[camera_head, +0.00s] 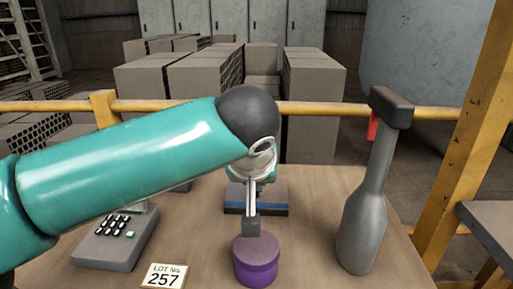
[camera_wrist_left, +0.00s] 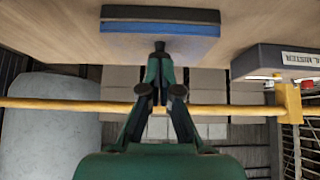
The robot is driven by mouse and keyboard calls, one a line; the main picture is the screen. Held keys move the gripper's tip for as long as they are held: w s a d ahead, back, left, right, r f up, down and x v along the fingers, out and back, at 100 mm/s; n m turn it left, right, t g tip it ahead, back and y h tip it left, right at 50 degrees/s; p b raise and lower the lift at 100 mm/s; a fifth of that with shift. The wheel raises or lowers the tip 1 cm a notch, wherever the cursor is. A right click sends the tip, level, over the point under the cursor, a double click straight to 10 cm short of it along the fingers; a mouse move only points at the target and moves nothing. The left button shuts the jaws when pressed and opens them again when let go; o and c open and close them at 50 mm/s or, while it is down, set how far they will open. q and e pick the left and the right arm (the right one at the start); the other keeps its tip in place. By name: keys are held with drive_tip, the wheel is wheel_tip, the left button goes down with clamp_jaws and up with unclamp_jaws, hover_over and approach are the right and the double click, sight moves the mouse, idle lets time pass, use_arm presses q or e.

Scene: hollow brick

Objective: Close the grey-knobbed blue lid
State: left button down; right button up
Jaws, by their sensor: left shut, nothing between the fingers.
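A low grey box with a blue band (camera_head: 278,197) lies on the table behind my left gripper (camera_head: 252,228); its middle is hidden by that gripper. In the left wrist view, which is upside down, the blue face (camera_wrist_left: 180,29) shows beyond the fingers. I cannot make out a grey knob, nor whether the lid is open. My left gripper is shut and empty, pointing down. Its fingertips (camera_wrist_left: 160,48) overlap the box's edge in the wrist view; contact cannot be told. My right gripper is not in view.
A purple round container (camera_head: 256,264) stands just in front of the left fingertips. A tall grey bottle-shaped thing (camera_head: 362,222) stands right. A keypad device (camera_head: 112,242) and a card marked 257 (camera_head: 164,276) lie left. A yellow rail (camera_head: 330,108) runs behind the table.

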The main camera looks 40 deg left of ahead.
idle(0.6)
use_arm(q)
drive_tip(key=p+v, duration=0.5)
drive_tip(key=v, duration=0.8)
drive_tip(key=shift+w+a+r, duration=0.25)
drive_tip(key=shift+r, duration=0.1)
